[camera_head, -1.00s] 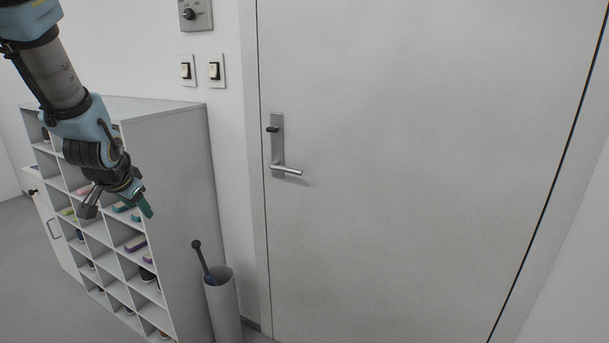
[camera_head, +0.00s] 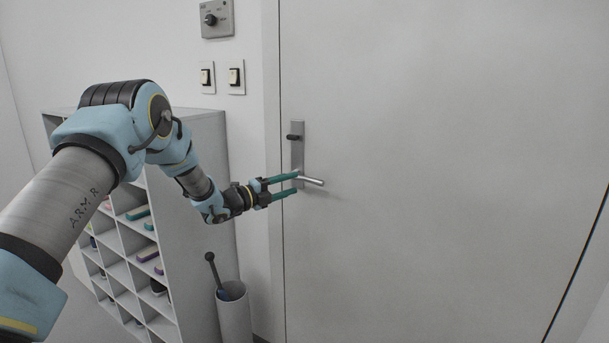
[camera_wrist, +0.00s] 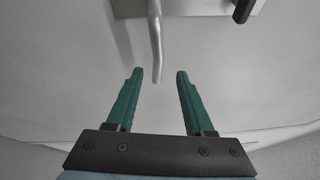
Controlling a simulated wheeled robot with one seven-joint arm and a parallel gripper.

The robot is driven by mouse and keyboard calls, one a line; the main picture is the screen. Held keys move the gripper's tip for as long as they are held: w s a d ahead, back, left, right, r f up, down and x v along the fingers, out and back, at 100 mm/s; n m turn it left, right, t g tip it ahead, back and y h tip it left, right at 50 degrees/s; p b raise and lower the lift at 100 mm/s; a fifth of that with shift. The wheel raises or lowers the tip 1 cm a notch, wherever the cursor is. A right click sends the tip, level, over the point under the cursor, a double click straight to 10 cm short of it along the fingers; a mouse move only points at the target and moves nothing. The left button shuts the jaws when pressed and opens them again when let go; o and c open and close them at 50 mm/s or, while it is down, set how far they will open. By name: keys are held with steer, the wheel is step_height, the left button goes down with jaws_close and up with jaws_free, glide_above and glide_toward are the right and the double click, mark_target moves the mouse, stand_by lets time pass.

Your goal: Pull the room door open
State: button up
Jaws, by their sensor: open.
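The room door (camera_head: 430,190) is a plain grey-white panel and looks shut. Its silver lever handle (camera_head: 313,181) points right from a tall plate (camera_head: 297,148) with a small dark knob (camera_head: 294,137). My gripper (camera_head: 297,184) is open, its two green fingers pointing right at the handle's left part. In the wrist view, the lever (camera_wrist: 156,45) reaches down toward the gap between the fingertips (camera_wrist: 157,74). I cannot tell whether either finger touches it. The dark knob also shows at the top right of the wrist view (camera_wrist: 243,10).
A grey shelf of cubbyholes (camera_head: 205,190) with small coloured items stands left of the door. A white bin (camera_head: 235,315) holding a dark stick (camera_head: 214,270) stands beside it. Two light switches (camera_head: 221,77) and a control panel (camera_head: 216,18) are on the wall. The door's right side is clear.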

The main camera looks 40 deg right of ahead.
mark_target(306, 177)
steer(key=d, duration=0.2)
steer(key=d+p, duration=0.1)
steer(key=d, duration=0.1)
steer(key=s+d+p, duration=0.1)
steer(key=d, duration=0.1)
steer(key=shift+d+r, duration=0.1)
steer(key=shift+d, duration=0.3)
jaws_close()
steer(key=shift+r, duration=0.1)
steer(key=shift+r, duration=0.2)
stand_by(0.7)
